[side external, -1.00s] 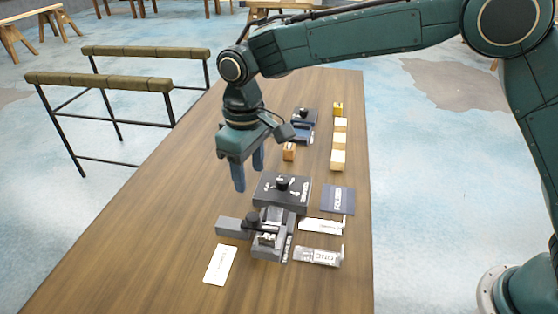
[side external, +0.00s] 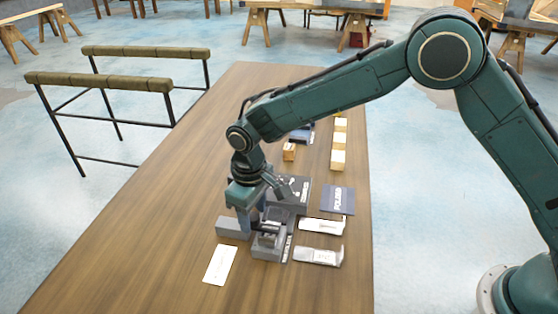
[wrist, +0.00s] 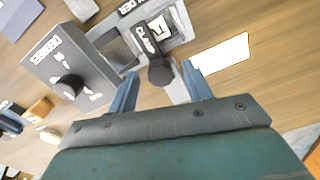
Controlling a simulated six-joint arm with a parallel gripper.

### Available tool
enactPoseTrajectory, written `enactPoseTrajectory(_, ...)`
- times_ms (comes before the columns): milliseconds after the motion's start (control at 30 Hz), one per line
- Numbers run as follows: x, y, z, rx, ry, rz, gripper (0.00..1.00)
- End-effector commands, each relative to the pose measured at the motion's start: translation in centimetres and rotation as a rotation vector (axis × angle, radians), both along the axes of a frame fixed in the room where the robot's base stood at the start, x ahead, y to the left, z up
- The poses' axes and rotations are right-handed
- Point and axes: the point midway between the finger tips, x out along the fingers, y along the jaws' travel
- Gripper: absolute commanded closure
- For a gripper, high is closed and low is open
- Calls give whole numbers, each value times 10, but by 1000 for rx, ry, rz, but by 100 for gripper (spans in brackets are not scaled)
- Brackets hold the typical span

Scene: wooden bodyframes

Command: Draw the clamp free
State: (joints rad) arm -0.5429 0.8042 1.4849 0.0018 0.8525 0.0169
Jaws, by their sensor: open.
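The clamp, labelled CLAMP (wrist: 146,40), sits in a grey holder (wrist: 181,22) in the wrist view. A dark round knob (wrist: 161,73) is at its near end. My gripper (wrist: 160,68) is open, with one blue finger on each side of the knob; whether either finger touches it I cannot tell. In the side view the grey holder (side external: 266,254) is on the table, and my gripper (side external: 254,222) points down over its far left part. The knob and fingertips are largely hidden there. A grey bar (side external: 231,228) sticks out to the left.
A dark box with a black knob (wrist: 70,85) stands close beside the holder. A white card (side external: 220,264), two pale labelled pieces (side external: 318,257) and a blue card (side external: 338,199) lie around it. Wooden blocks (side external: 338,159) stand farther back. The table's left side is clear.

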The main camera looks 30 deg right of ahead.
Motion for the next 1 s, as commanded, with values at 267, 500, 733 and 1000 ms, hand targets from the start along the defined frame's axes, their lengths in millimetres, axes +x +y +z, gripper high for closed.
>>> enactPoseTrajectory(267, 0, 0, -3, 0, 0, 0, 50)
enactPoseTrajectory(500, 0, 0, -2, 0, 0, 0, 85)
enactPoseTrajectory(733, 0, 0, -2, 0, 0, 0, 100)
enactPoseTrajectory(1000, 11, 10, -3, 1, -1, -1, 100)
